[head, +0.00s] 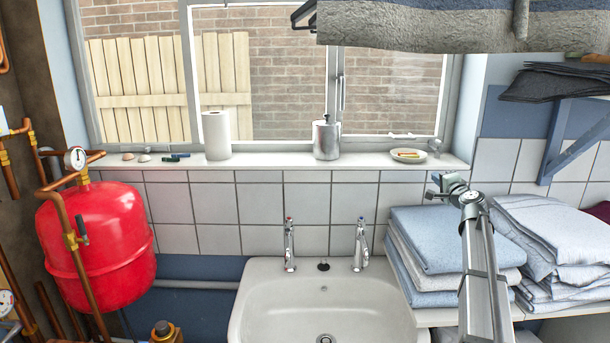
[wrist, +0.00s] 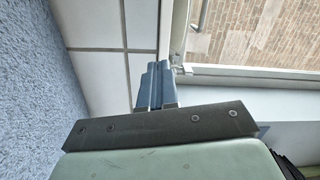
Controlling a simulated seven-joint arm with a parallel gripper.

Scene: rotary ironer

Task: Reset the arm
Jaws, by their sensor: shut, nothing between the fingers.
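My arm rises from the lower right in the head view, in front of the folded towels. My gripper (head: 434,188) is at its upper end, pointing left in front of the wall tiles and below the window sill. In the wrist view the two dark fingers (wrist: 157,86) are together, with nothing between them. Light blue towel fabric (wrist: 35,80) fills the left side of the wrist view, apart from the fingers.
Stacks of folded towels (head: 430,239) lie on the shelf at right. A sink (head: 270,312) with two taps is at centre. The sill (head: 270,162) holds a paper roll, a metal dispenser and a dish (head: 409,156). A red tank (head: 97,246) stands left. Grey fabric (head: 420,25) hangs overhead.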

